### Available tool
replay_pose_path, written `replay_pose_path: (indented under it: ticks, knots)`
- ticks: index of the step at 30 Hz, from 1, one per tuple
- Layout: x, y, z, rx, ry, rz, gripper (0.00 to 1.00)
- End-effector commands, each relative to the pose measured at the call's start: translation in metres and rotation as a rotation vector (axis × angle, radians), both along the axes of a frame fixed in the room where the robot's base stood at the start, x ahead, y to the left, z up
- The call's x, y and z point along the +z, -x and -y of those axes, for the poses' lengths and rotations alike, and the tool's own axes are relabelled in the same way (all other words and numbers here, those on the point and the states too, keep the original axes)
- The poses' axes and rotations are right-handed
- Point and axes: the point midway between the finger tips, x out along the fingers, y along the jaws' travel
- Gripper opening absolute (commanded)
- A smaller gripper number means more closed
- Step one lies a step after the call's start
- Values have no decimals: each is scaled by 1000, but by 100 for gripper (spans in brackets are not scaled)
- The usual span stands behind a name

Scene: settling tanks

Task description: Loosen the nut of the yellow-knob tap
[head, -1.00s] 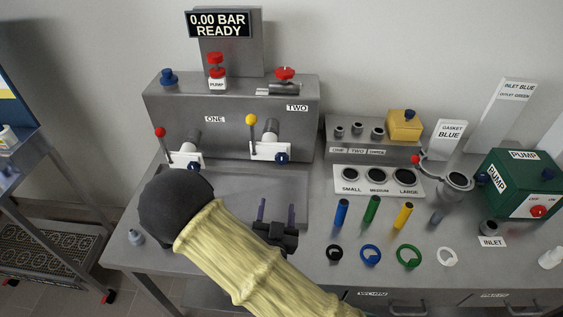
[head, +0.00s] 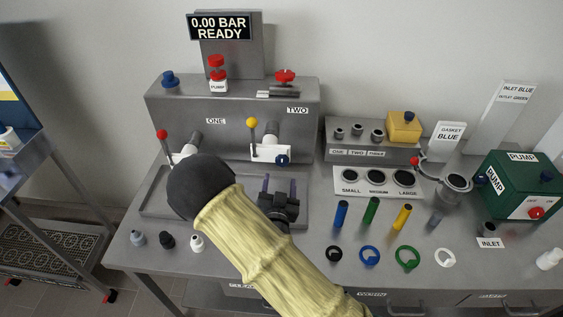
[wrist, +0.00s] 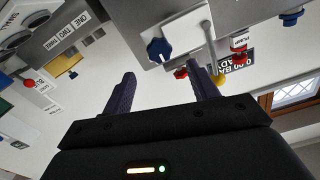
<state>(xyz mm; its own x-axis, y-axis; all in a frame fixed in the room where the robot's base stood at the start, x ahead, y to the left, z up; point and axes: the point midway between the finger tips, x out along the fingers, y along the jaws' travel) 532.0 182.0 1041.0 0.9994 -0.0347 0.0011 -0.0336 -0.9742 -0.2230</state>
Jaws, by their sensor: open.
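The yellow-knob tap (head: 252,122) is under the label TWO on the grey cabinet, with its lever upright and a white plate at its front. A blue lobed part (head: 282,160), apparently its nut, sits at the plate's lower right. The wrist view, turned over, shows the blue part (wrist: 160,48) and the yellow knob (wrist: 219,79), partly beside a finger. My gripper (head: 279,180) is open and empty, its fingers pointing at the cabinet, just below and in front of the blue part. In the wrist view the blue part lies between and beyond the fingertips (wrist: 161,73), apart from them.
The red-knob tap (head: 162,134) is to the left, partly hidden by my arm. A grey tray (head: 155,205) lies below the taps. Coloured pegs and rings (head: 370,255) lie to the right, near a green pump (head: 520,185). The display reads 0.00 BAR READY.

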Motion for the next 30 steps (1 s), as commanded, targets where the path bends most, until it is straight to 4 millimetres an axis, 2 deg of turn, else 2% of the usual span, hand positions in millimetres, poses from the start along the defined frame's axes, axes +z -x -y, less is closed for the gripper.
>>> replay_pose_path:
  ticks: [6,12,17,24,25,30]
  knots:
    - [3,-40,2,-2,1,1,59]
    - [2,-68,3,-1,1,1,59]
    - [0,-78,3,0,1,-1,59]
    - [0,-79,3,0,1,-1,59]
    - [0,-79,3,0,1,-1,57]
    - [0,-79,3,0,0,-1,24]
